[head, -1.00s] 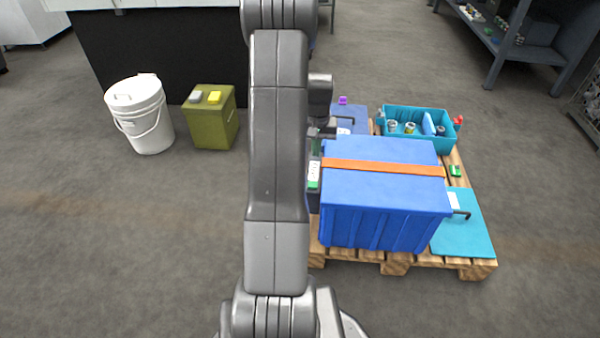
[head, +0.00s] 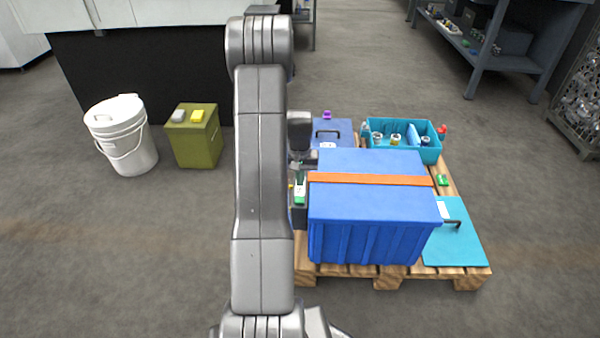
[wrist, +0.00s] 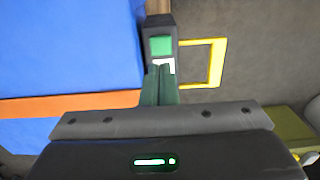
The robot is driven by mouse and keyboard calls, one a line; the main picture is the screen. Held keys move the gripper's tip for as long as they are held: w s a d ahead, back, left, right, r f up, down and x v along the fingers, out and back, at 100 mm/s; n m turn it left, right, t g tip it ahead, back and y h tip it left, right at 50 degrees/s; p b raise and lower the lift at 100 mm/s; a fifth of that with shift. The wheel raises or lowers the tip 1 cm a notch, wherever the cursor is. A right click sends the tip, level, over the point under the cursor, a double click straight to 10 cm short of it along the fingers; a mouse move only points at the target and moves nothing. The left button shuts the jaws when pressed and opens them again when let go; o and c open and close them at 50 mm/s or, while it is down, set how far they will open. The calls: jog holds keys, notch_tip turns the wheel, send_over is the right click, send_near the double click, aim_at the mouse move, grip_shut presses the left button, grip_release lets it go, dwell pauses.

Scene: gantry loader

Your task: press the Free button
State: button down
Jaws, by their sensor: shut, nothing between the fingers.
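A dark control box (wrist: 152,30) with a green square button (wrist: 160,46) and a white label (wrist: 169,66) is at the top middle of the wrist view. The label is too small to read, so I cannot tell if this is the Free button. In the head view the green button (head: 300,200) shows at the left side of the blue crate (head: 370,230). My gripper (wrist: 161,70) is shut and empty, its green fingertips in front of the label, just below the button in the wrist view. I cannot tell whether they touch the box.
The blue crate with an orange strap (head: 370,179) stands on a wooden pallet (head: 390,275), right against the control box. A yellow frame (wrist: 221,62) sticks out right of the box. A white bucket (head: 125,140) and an olive box (head: 195,143) stand left on open floor.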

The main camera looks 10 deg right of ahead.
aim_at(300, 200)
notch_tip(300, 200, down, 7)
jog(key=shift+b, duration=1)
jog(key=shift+f+b, duration=0.35)
jog(key=shift+f, duration=0.45)
jog(key=shift+s+f, duration=0.2)
jog(key=shift+f, duration=0.05)
notch_tip(300, 200, up, 15)
jog(key=p, duration=0.6)
jog(key=shift+w, duration=0.25)
